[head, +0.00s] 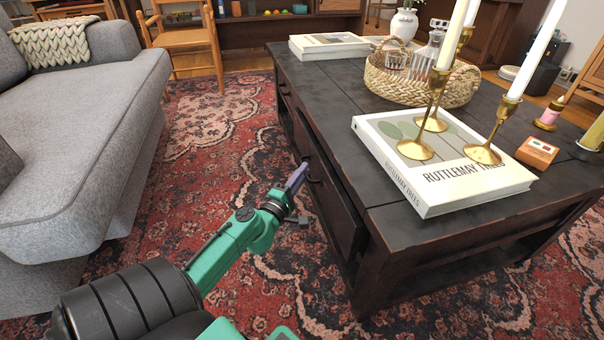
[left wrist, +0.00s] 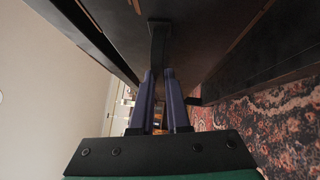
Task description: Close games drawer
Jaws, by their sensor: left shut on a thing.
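The games drawer (head: 338,205) is in the long side of the dark wooden coffee table (head: 300,75). Its front stands out a little from the table side. My left gripper (head: 298,178) reaches the drawer front from the left, with its purple fingers at the handle. In the left wrist view the fingers (left wrist: 159,82) are shut on the dark drawer handle (left wrist: 158,42). The inside of the drawer is hidden. My right gripper is not in view.
On the tabletop are a large book (head: 440,185) with brass candlesticks, a wicker basket (head: 400,90) and another book (head: 328,45). A grey sofa (head: 70,150) stands left. Patterned rug (head: 215,135) lies open between sofa and table. A wooden chair (head: 185,40) stands behind.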

